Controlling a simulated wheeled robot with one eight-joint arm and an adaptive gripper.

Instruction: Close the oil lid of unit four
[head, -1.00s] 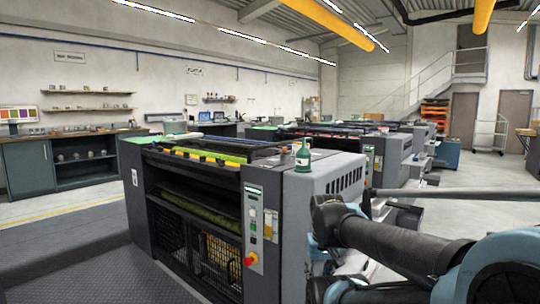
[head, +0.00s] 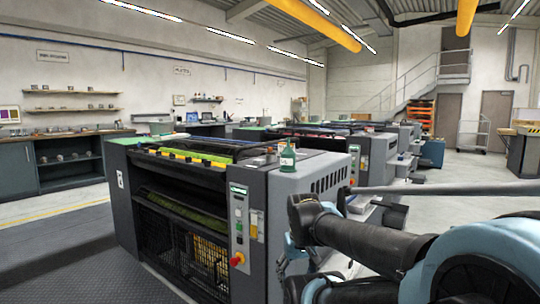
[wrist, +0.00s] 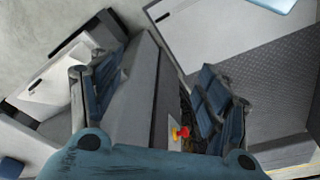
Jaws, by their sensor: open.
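The nearest ink unit (head: 300,205) is a grey machine with an open dark front, rollers inside and green and yellow strips on top. I cannot read its number. No oil lid can be made out, open or shut. A green bottle (head: 287,158) stands on the unit's top right end. In the wrist view my gripper (wrist: 158,88) is open and empty, its blue-padded fingers wide apart above grey machine surfaces. A red knob on yellow (wrist: 181,132) shows near the right finger. In the head view my arm crosses the lower right and the fingertips cannot be made out.
A control panel (head: 239,225) with a red knob is on the near unit's front right. More units (head: 375,150) stand in a row behind. A dark cabinet (head: 75,160) lines the left wall.

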